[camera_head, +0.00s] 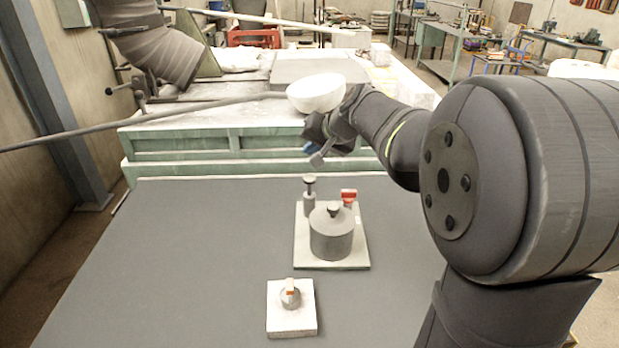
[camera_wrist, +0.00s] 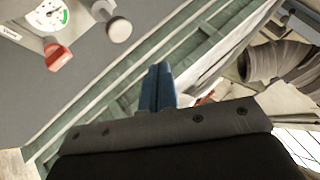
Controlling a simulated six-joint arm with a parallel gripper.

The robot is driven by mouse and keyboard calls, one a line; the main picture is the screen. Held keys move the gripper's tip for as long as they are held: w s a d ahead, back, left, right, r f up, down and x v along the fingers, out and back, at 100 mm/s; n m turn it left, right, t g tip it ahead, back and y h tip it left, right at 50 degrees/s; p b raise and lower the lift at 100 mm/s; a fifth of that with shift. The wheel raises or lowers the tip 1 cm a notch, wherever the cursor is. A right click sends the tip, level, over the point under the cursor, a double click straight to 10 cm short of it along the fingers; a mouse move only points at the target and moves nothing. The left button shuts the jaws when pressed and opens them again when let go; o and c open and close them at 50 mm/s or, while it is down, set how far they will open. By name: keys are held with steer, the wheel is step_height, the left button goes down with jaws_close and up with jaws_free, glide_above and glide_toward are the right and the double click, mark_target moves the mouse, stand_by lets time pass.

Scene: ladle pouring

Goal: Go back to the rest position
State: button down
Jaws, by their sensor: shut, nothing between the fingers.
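My gripper (camera_head: 318,157) hangs in the air beyond and above the far part of the dark table, at the end of my arm. In the wrist view its two blue fingers (camera_wrist: 157,88) are pressed together with nothing between them. A pale rounded bowl (camera_head: 316,93) with a long grey rod running left, ladle-like in shape, shows behind my gripper; I cannot tell its distance or whether it is part of the background.
A grey lidded cylinder (camera_head: 331,236) stands on a white plate (camera_head: 318,262) with a red handle (camera_head: 348,196) and a knobbed post (camera_head: 309,196). A white block with a knob (camera_head: 291,318) lies nearer. The table's left side (camera_head: 180,260) is clear. A green-sided bench (camera_head: 220,146) stands behind.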

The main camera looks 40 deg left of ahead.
stand_by(0.4)
steer(key=shift+f, duration=0.95)
step_height(320, 180, up, 6)
steer(key=shift+f, duration=0.15)
steer(key=shift+f, duration=0.1)
